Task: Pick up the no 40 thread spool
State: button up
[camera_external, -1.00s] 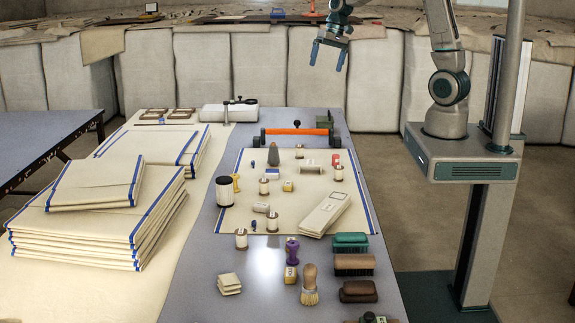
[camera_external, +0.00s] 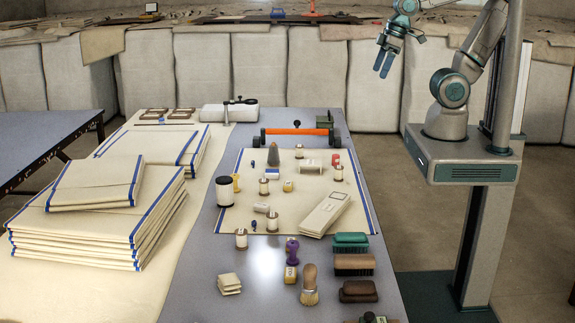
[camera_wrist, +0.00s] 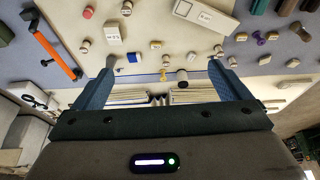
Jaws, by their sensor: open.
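Several small cream thread spools stand upright on the cream mat (camera_external: 290,222) with blue edges; their numbers are too small to read, so I cannot tell which is no 40. One spool (camera_external: 264,187) is near the mat's middle, one (camera_external: 339,173) at its right, one (camera_external: 299,151) near its far edge, one (camera_external: 272,222) near its front, and one (camera_external: 241,238) at its front left corner. A larger dark-topped spool (camera_external: 225,192) stands at the left edge. My gripper (camera_external: 383,68) is open and empty, raised to the right of the table's far end, apart from every spool. Its fingers also show in the wrist view (camera_wrist: 160,70).
An orange-handled bar (camera_external: 297,131) lies beyond the mat. A folded cream cloth (camera_external: 326,214) lies on its right. Brushes (camera_external: 354,265) and a purple-handled tool (camera_external: 292,250) stand in front. Stacked cloths (camera_external: 95,225) fill the left. The air around my gripper is clear.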

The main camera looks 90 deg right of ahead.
jog(key=c, duration=0.7)
jog(key=shift+w, duration=0.1)
jog(key=w+d+f+m+g+h+b, duration=0.15)
jog(key=w+d+m, duration=0.3)
jog(key=w, duration=0.45)
jog(key=m+g+y+b, duration=0.2)
jog(key=m+b, duration=0.2)
jog(key=m, duration=0.8)
send_over(300, 146)
notch_tip(300, 146, down, 24)
jog(key=shift+h, duration=0.25)
jog(key=f, duration=0.3)
jog(key=f+p, duration=0.1)
jog(key=f, duration=0.4)
jog(key=shift+s+d+f+p, duration=0.25)
jog(key=shift+d+f+p, duration=0.05)
jog(key=shift+f+p, duration=0.1)
jog(key=shift+w+a+f+p, duration=0.15)
jog(key=shift+f+p, duration=0.35)
jog(key=shift+f, duration=0.85)
jog(key=shift+w+f+p, duration=0.2)
jog(key=shift+f+p, duration=0.3)
jog(key=shift+f, duration=0.8)
